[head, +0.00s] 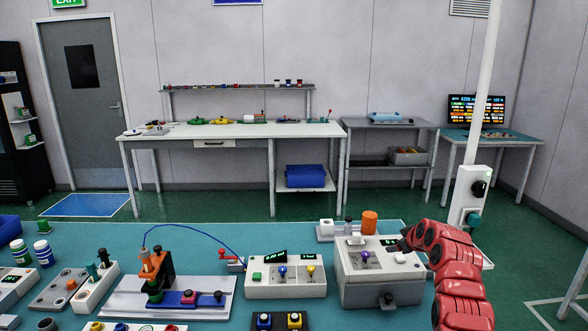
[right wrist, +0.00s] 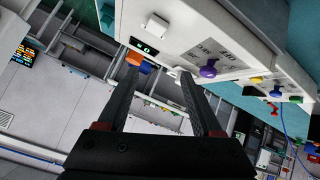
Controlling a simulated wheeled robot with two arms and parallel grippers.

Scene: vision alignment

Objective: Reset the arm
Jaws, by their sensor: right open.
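My right arm (head: 455,265), red and jointed, comes in from the lower right in the head view and bends over the right side of a grey control box (head: 380,293). In the right wrist view my right gripper (right wrist: 157,75) has its two dark fingers apart, with nothing held between them. The box, with a purple knob (right wrist: 208,70) and a small green display (right wrist: 145,48), appears tilted just beyond the fingertips. I cannot tell whether a finger touches it. My left gripper is in neither view.
A white box with blue and yellow knobs (head: 285,290) stands left of the control box. An orange cylinder (head: 370,222) stands behind it. A fixture with a blue cable (head: 165,285) and several bottles are farther left. A white pole (head: 480,100) rises behind my right arm.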

